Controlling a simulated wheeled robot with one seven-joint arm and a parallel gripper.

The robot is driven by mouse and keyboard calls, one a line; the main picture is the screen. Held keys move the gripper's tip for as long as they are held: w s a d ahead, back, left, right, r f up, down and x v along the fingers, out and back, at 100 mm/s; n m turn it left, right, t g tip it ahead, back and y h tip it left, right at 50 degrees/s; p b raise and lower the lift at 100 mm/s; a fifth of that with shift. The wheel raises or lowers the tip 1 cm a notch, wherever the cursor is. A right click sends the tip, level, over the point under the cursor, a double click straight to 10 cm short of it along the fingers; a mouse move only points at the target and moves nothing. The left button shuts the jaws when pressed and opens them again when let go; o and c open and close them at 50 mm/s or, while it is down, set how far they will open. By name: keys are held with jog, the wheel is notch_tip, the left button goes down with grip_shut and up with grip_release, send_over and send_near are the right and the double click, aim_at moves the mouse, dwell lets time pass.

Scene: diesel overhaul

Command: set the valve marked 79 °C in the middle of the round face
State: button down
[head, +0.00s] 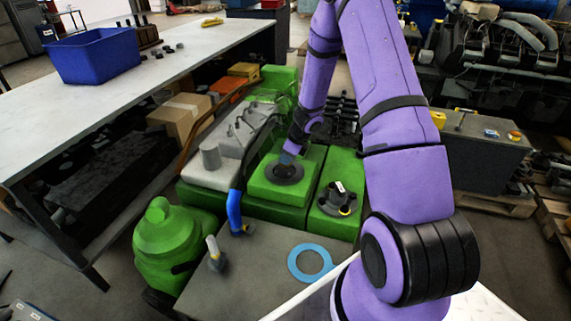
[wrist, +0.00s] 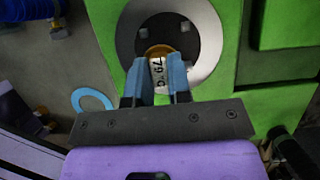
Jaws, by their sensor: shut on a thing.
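The valve marked 79 °C (wrist: 158,72) shows in the wrist view as a white-labelled body with a brass-coloured end. My gripper (wrist: 163,82) is shut on it, with a blue finger on each side. The round face (wrist: 209,45) is a grey ring with a dark centre and small bolts, set in a green block. The valve's brass end lies over the dark centre; I cannot tell whether it touches. In the head view my gripper (head: 287,158) is directly over the round face (head: 290,179), and the valve is hidden there.
A blue ring (head: 310,262) lies on the grey top in front. A blue elbow pipe (head: 235,212) and a white-tipped part (head: 213,250) stand to its left. A dark knob-like housing (head: 340,198) sits on the green block at right. The workbench (head: 40,125) is at left.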

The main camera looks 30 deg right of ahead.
jog(key=shift+w, duration=0.6)
jog(key=shift+s+f, duration=0.15)
jog(key=shift+f, duration=1.65)
jog(key=c, duration=1.1)
grip_release()
jog(key=shift+f, duration=0.1)
jog(key=shift+o, duration=0.2)
